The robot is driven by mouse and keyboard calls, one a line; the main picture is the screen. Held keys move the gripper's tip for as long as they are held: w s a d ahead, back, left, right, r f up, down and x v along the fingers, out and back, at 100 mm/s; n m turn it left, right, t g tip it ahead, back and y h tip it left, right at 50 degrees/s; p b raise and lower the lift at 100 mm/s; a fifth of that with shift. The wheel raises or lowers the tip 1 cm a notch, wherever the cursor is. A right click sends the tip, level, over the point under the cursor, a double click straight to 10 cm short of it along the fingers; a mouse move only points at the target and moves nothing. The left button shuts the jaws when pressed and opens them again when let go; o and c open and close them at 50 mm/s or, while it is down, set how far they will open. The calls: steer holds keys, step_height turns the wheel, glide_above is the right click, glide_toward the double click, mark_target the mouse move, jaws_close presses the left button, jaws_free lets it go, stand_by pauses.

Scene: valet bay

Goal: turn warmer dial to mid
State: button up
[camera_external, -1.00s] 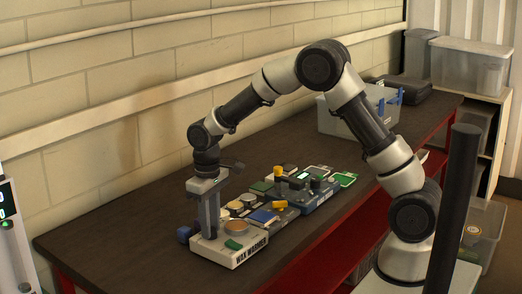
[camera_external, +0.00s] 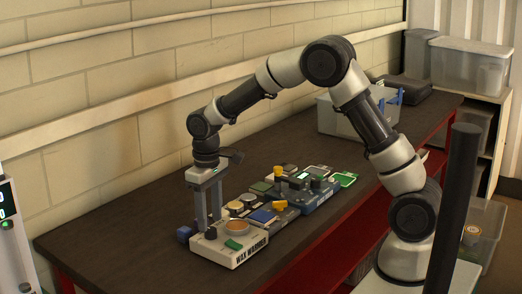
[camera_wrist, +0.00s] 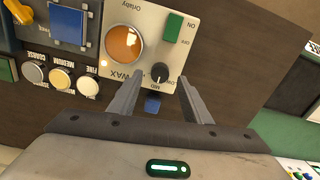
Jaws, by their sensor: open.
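The white wax warmer (camera_external: 232,254) sits near the left end of the bench. It also shows in the wrist view (camera_wrist: 146,22), with a round orange wax pot (camera_wrist: 124,43) and a green switch (camera_wrist: 172,25). Its small black dial (camera_wrist: 160,72) has a MID label beside it on the side toward my gripper. I cannot tell for sure where the dial's pointer mark points. My gripper (camera_wrist: 161,78) is open, pointing down over the warmer, with one finger on each side of the dial. Contact with the dial cannot be made out. In the external view my gripper (camera_external: 211,227) hangs over the warmer's left end.
A blue block (camera_external: 184,233) lies beside the warmer. A panel with round buttons (camera_wrist: 61,77) and a blue paddle (camera_wrist: 68,25) is close by. More devices, including a blue box (camera_external: 318,196), stand further right. A grey bin (camera_external: 338,117) is beyond. The bench front is clear.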

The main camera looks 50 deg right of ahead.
mark_target(210, 228)
step_height(210, 228, up, 15)
steer(key=p, duration=0.1)
steer(key=shift+f, duration=0.1)
steer(key=s+d+r+t+p, duration=0.1)
steer(key=s+d+r+t, duration=0.15)
steer(key=s+r, duration=0.35)
steer(key=s+d+r+t+p, duration=0.1)
steer(key=s+d+r+p, duration=0.2)
steer(key=s, duration=0.4)
steer(key=s+d+m+t+p, duration=0.1)
steer(key=s+d+t, duration=0.1)
steer(key=s, duration=1.1)
steer(key=shift+d+r, duration=0.15)
steer(key=shift+d, duration=0.5)
